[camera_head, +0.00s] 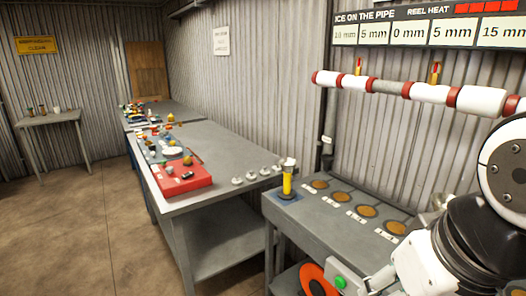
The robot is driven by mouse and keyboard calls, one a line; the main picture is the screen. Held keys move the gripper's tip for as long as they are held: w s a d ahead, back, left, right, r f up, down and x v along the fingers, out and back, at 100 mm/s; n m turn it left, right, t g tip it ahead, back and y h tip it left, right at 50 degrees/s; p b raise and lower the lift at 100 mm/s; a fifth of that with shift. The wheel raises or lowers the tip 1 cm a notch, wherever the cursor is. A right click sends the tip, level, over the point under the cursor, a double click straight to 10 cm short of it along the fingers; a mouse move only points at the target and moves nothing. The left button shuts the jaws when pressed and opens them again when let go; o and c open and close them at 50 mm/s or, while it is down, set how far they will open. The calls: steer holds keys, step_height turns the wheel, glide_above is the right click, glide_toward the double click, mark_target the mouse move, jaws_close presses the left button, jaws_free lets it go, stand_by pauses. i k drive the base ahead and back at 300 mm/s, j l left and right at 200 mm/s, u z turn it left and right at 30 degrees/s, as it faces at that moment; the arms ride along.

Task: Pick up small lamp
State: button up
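A small upright yellow cylinder with a pale, clear-looking top (287,178) stands on a blue square pad (288,198) at the left end of the near grey bench. It is the most lamp-like thing I see, but I cannot be sure it is the small lamp. Small items on the long table are too small to tell apart. Parts of my arm fill the right edge and lower right. My gripper's fingers do not show, and nothing touches the yellow cylinder.
The near bench (335,222) has several brown round inserts with labels. A long grey table (215,143) holds a red tray (182,184), clutter and several small pale discs. A wrapped pipe (385,86) runs above the bench. An orange ring (312,274) is below. Floor at left is clear.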

mark_target(288, 165)
steer(key=i+j, duration=0.25)
steer(key=i, duration=0.2)
steer(key=i+j+z, duration=0.1)
steer(key=i, duration=0.35)
steer(key=i+j, duration=0.65)
steer(key=i, duration=0.25)
steer(key=z, duration=0.05)
